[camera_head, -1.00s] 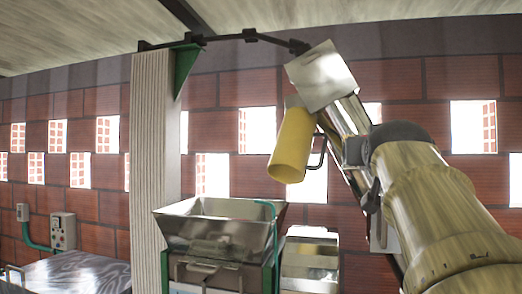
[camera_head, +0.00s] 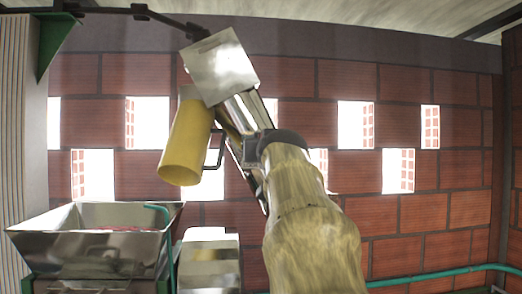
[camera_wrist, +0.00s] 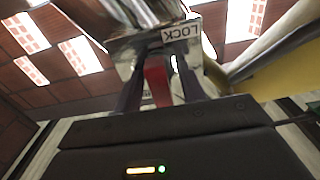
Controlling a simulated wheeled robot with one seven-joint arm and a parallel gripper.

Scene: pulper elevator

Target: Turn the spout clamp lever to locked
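The spout clamp lever (camera_wrist: 157,80) is a red bar in the wrist view, below a white label reading LOCK (camera_wrist: 181,32). My gripper (camera_wrist: 163,75) has its two dark fingers on either side of the lever. Whether they press on it is unclear. In the head view, the yellow spout (camera_head: 187,143) hangs tilted below a shiny metal box (camera_head: 219,66). My arm reaches up to the right of the spout. The lever and my fingertips cannot be made out there.
A metal hopper (camera_head: 95,215) stands below the spout at the lower left, with a thin green pipe (camera_head: 168,235) beside it. A metal bin (camera_head: 209,262) stands to its right. A brick wall (camera_head: 310,110) with bright openings lies behind. A green pipe (camera_head: 445,273) runs along the right.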

